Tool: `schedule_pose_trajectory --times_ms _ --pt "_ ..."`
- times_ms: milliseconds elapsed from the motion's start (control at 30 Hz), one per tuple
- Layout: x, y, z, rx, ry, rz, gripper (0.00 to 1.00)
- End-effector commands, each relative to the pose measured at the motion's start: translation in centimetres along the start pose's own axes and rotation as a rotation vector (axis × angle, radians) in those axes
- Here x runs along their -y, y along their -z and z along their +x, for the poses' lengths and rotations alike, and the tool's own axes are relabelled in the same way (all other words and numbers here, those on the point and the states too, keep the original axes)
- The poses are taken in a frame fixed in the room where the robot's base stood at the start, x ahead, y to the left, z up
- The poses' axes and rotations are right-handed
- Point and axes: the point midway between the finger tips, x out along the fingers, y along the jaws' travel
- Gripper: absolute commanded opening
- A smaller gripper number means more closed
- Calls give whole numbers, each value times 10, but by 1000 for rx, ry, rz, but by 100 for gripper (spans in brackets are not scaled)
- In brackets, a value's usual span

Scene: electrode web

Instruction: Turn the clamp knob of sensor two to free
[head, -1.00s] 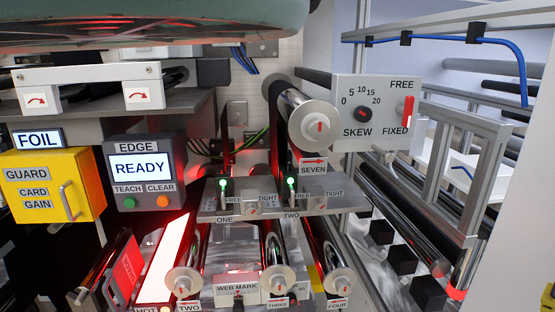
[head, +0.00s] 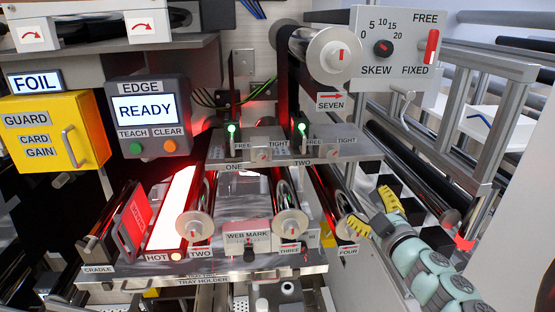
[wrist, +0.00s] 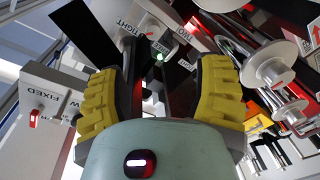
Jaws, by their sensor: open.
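Sensor two is the right one of two sensors on a grey shelf, above the label TWO (head: 303,163). Its clamp knob (head: 333,154) is a small pale disc with a red mark, between the words FREE and TIGHT. I cannot tell exactly which way the mark points. A green light (head: 301,128) is lit on this sensor, and a green light also shows in the wrist view (wrist: 159,57). My gripper (head: 376,211) is open and empty, low and right of the shelf, near roller FOUR. In the wrist view its yellow fingers are spread around empty space (wrist: 160,92).
Sensor one's knob (head: 263,155) sits to the left on the same shelf. Roller SEVEN (head: 334,55) hangs above. The skew panel (head: 397,48) stands upper right. Rollers THREE (head: 290,223) and FOUR (head: 353,228) project below the shelf. Black blocks lie behind my gripper.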

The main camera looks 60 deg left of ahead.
Motion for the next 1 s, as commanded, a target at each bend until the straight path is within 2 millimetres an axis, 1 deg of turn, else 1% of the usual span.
schedule_pose_trajectory --times_ms 33,100,200,300,400,567,767,900,1000 --pt "8 3 12 16 12 -54 65" --pt "6 6 22 46 -1 -114 65" --pt "1 15 34 68 -34 -180 65" --pt "-4 23 41 75 -64 -220 65" --pt "-8 27 44 77 -82 -238 65" --pt "-12 30 51 75 -91 -241 65" --pt "-12 30 68 75 -86 -238 65" --pt "-16 27 83 78 -94 -237 65" --pt "-15 27 94 75 -88 -236 65"
